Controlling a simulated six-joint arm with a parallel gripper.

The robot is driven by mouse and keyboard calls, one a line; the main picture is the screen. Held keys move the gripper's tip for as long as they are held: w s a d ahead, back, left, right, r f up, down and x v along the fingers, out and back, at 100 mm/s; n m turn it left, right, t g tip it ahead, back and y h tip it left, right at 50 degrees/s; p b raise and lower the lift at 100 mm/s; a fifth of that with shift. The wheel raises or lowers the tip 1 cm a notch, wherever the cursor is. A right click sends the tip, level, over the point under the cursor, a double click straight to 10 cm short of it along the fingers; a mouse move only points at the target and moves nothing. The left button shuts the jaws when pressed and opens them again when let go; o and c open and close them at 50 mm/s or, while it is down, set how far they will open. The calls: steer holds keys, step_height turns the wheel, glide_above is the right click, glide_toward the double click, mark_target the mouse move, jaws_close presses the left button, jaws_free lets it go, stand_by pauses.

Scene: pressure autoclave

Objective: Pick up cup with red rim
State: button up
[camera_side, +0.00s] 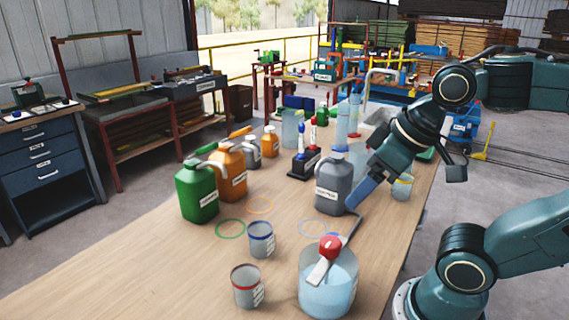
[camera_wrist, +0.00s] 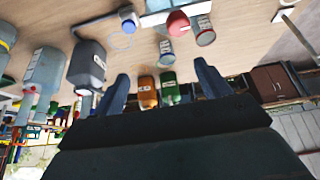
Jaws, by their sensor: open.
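The cup with red rim (camera_side: 247,290) is grey with a white label and stands upright near the front of the wooden bench in the side view. It also shows near the top of the wrist view (camera_wrist: 204,31). A similar cup with a blue rim (camera_side: 261,242) stands just behind it, and shows in the wrist view (camera_wrist: 166,51). My gripper (camera_side: 353,204) is tilted down by the grey jug, behind and to the right of both cups. In the wrist view my gripper (camera_wrist: 161,71) has its fingers wide apart with nothing held.
A large clear beaker (camera_side: 322,298) of bluish liquid with a red-topped part stands right of the red-rimmed cup. A grey jug (camera_side: 333,190), green jug (camera_side: 196,196) and orange jug (camera_side: 231,175) stand behind. A green ring (camera_side: 230,229) lies flat. The bench's front left is clear.

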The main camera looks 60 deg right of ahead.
stand_by(0.3)
steer(key=w+a+f+m+g, duration=0.2)
steer(key=w+a+f+m, duration=0.3)
steer(key=w, duration=0.3)
steer(key=w+a+f+m+g, duration=0.3)
steer(key=w+a+f+m, duration=0.1)
steer(key=w+a+m, duration=0.4)
steer(key=shift+w+a+f+m+g, duration=0.15)
steer(key=shift+w+f+m+g, duration=0.2)
steer(key=shift+w, duration=0.4)
steer(key=shift+f, duration=0.1)
glide_toward(247, 284)
steer(key=shift+s+a+f, duration=0.9)
steer(key=shift+s+a, duration=0.05)
steer(key=shift+a, duration=0.05)
steer(key=shift+f, duration=2.55)
